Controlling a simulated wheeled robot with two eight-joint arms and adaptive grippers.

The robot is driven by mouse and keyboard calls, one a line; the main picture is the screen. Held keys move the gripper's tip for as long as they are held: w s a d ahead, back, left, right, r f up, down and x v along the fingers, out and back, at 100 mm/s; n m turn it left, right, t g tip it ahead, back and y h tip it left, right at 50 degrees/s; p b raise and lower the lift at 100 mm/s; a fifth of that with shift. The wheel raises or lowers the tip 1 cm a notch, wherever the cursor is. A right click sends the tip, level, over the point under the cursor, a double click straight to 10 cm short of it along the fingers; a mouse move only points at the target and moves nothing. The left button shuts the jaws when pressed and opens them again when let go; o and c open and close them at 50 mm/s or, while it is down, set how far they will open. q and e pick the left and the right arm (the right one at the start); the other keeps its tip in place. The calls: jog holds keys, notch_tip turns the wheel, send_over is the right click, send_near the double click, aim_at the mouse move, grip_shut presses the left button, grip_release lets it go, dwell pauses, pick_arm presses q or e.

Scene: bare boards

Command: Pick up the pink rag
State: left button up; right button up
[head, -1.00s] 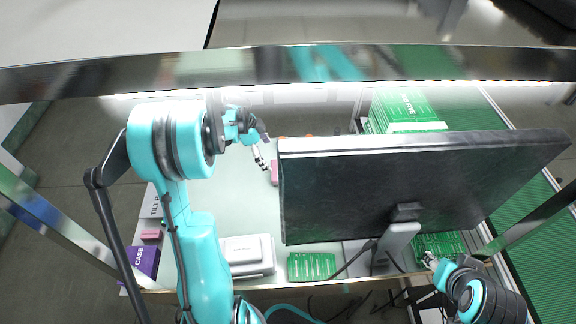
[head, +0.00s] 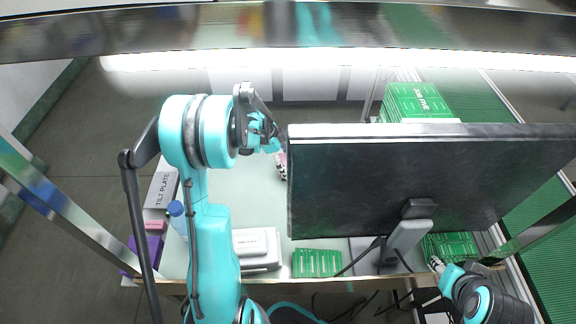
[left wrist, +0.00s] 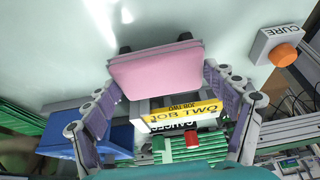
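A flat pink block-like piece, which looks like the folded pink rag (left wrist: 155,68), lies on the pale tabletop between the fingertips of my left gripper (left wrist: 160,82) in the left wrist view. The fingers are spread wide, one on each side of it; whether they touch its edges I cannot tell. In the head view, the rag (head: 283,158) shows as a small pink patch beside the monitor's left edge, with my left gripper (head: 281,170) over it, partly hidden. My right gripper (head: 437,265) is small at the lower right, by a green board.
A large dark monitor (head: 350,185) stands right of my left gripper. A white case (head: 257,249), a green board (head: 316,263), a blue bottle (head: 177,218) and a purple case (head: 152,254) lie nearer. An orange button on a box (left wrist: 284,54) is at the right.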

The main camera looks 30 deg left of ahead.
dwell(0.3)
pick_arm(q)
notch_tip(320, 180, up, 9)
jog(key=p, duration=0.3)
jog(key=shift+f, duration=0.2)
jog(key=shift+r, duration=0.7)
jog(key=shift+o, duration=0.7)
jog(key=shift+c, duration=0.6)
